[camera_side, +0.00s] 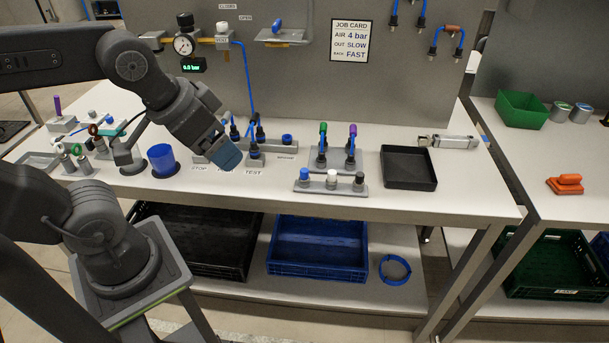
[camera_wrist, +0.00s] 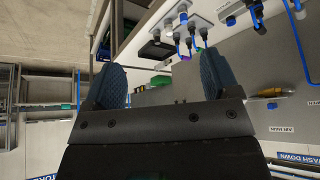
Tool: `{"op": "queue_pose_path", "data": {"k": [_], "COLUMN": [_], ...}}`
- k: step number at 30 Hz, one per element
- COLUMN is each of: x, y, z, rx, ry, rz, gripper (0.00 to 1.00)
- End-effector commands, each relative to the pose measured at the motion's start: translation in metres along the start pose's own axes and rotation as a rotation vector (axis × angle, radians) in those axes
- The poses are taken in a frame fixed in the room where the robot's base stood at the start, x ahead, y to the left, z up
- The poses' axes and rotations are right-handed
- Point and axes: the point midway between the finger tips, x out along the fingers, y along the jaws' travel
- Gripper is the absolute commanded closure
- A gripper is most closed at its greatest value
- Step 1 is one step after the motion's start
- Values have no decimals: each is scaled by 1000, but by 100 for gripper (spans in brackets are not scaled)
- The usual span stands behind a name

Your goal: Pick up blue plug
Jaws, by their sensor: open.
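A blue plug (camera_side: 304,174) stands upright at the left end of a small grey rack (camera_side: 331,187) near the bench's front edge. A white plug (camera_side: 332,177) and a black plug (camera_side: 359,179) stand in the same rack. My gripper (camera_side: 227,157) is left of the rack, above the bench, with its blue-grey fingers pointing down and to the right. In the wrist view my gripper (camera_wrist: 162,62) has its two fingers wide apart with nothing held between them.
A black tray (camera_side: 409,167) lies right of the rack. Behind the rack stands a block with green-topped and purple-topped fittings (camera_side: 337,148) and hoses. A blue cup (camera_side: 162,160) is left of my gripper. Hosed fittings (camera_side: 255,140) stand close behind my gripper.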

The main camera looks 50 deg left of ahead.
Motion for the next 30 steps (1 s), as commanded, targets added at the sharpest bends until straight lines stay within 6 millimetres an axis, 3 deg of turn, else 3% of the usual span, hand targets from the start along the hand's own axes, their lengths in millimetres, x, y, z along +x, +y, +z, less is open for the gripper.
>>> {"op": "queue_pose_path", "data": {"k": [9, 18, 26, 30], "x": [0, 0, 0, 4], "y": [0, 0, 0, -1], "z": [0, 0, -1, -15], "rx": [0, 0, 9, 123], "ry": [0, 0, -3, -50], "rz": [0, 0, -2, -16], "gripper": [18, 46, 47, 47]}}
